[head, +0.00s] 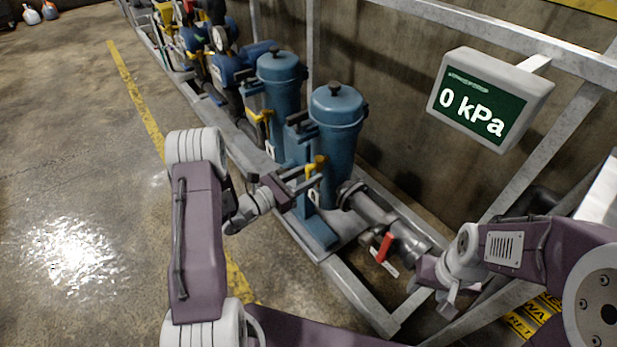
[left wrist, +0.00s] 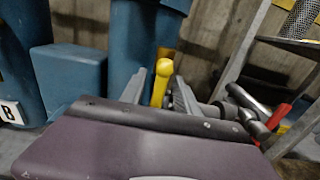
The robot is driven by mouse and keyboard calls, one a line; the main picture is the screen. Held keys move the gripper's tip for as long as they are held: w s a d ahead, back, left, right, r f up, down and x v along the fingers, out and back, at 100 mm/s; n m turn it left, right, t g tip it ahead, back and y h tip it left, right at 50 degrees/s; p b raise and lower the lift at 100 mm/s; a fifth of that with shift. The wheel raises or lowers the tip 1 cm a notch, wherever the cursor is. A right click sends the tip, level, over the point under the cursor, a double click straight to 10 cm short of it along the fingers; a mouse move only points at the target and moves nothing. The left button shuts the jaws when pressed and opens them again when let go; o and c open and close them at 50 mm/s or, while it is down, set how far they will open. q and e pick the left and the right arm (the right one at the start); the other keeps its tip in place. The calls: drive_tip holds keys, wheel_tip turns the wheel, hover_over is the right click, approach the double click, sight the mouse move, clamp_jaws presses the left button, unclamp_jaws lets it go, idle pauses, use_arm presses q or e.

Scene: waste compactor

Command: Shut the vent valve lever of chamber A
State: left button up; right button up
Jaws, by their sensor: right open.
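The yellow vent valve lever (head: 317,163) stands at the front of the nearer blue chamber (head: 338,120), which I take to be chamber A. It stands upright in the left wrist view (left wrist: 161,82). My left gripper (head: 303,180) is at this lever. In the left wrist view its fingers (left wrist: 158,92) are apart, one on each side of the lever, with a gap visible on each side. The lever's lower end is hidden behind my gripper body. My right gripper (head: 447,298) is open and empty at the lower right, beyond the pipe end.
A second blue chamber (head: 281,95) with its own yellow lever (head: 262,120) stands behind; a "B" tag (left wrist: 11,113) shows at left. A red handle (head: 384,247) sits on the pipe at right. A display (head: 480,98) reads 0 kPa.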

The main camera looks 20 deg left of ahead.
use_arm(q)
clamp_jaws()
drive_tip(key=shift+d, duration=0.1)
idle(1.4)
